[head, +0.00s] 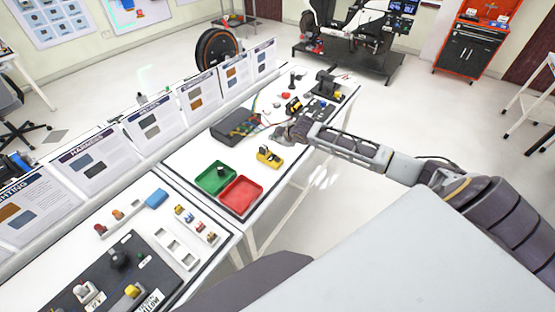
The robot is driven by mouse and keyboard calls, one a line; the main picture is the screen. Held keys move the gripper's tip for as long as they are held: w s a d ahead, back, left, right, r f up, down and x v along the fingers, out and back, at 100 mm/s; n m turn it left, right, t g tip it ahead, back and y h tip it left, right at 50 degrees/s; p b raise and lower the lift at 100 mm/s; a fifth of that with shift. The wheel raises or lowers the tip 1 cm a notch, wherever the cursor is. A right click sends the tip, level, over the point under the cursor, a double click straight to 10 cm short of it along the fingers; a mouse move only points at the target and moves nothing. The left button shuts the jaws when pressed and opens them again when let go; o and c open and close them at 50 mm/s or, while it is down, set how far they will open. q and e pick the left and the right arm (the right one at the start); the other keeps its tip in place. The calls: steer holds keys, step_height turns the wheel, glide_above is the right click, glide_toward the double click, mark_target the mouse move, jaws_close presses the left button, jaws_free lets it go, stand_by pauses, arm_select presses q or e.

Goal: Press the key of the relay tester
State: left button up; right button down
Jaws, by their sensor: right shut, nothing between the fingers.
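My right gripper (279,133) is shut and empty above the far part of the white bench, its arm coming in from the right. A small yellow and black device (268,156) sits on the bench just in front of the gripper, beside the red tray. A dark grey box (236,124) with coloured wires lies to the left of the gripper. I cannot tell for certain which of these is the relay tester, and no key can be made out. My left gripper is out of view.
A green tray (204,188) holding a dark part and an empty red tray (231,207) stand on the bench. Small parts and a dark machine (328,82) are at its far end. Upright picture boards (153,129) line the left edge. A dark board (75,289) is at lower left.

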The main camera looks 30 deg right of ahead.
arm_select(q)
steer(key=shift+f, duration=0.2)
arm_select(e)
steer(key=shift+f, duration=0.2)
steer(key=b, duration=0.5)
glide_above(276, 160)
steer(key=shift+w+f, duration=0.1)
steer(key=shift+f, duration=2.05)
steer(key=shift+f+b, duration=0.65)
steer(key=shift+f, duration=0.8)
steer(key=shift+f+b, duration=0.4)
steer(key=shift+f, duration=0.25)
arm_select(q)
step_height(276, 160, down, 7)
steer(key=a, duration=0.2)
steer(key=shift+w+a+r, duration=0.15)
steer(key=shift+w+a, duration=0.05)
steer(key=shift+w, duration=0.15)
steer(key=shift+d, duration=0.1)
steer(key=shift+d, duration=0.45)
